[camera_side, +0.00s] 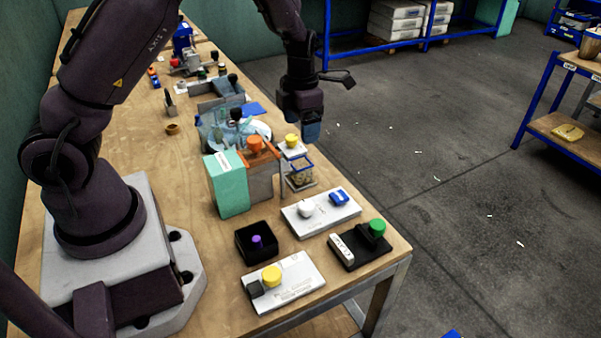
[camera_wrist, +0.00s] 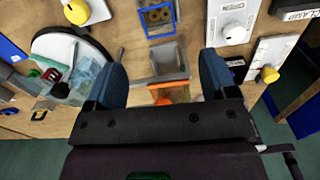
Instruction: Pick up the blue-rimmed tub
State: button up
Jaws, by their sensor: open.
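The blue-rimmed tub (camera_side: 300,176) is a small clear tub with a thin blue rim and brownish contents. In the side view it stands near the table's right edge, by a yellow-knobbed white block. In the wrist view the tub (camera_wrist: 161,31) is at the top centre, ahead of my fingers, with round brown pieces inside. My gripper (camera_side: 309,133) is above and behind the tub in the side view, apart from it. In the wrist view my gripper (camera_wrist: 164,70) is open and empty, its two blue fingers spread wide.
A grey holder (camera_wrist: 170,62) shows between my fingers, with an orange-knobbed press (camera_side: 255,145) and green box (camera_side: 228,183) close by. A white plate with a white knob (camera_side: 307,208) lies in front of the tub. A round clear dish (camera_wrist: 75,60) is left of my fingers.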

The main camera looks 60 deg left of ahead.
aim_at(300, 170)
notch_tip(300, 170, down, 13)
jog(key=shift+a, duration=0.15)
jog(key=c, duration=1.1)
jog(key=shift+o, duration=0.2)
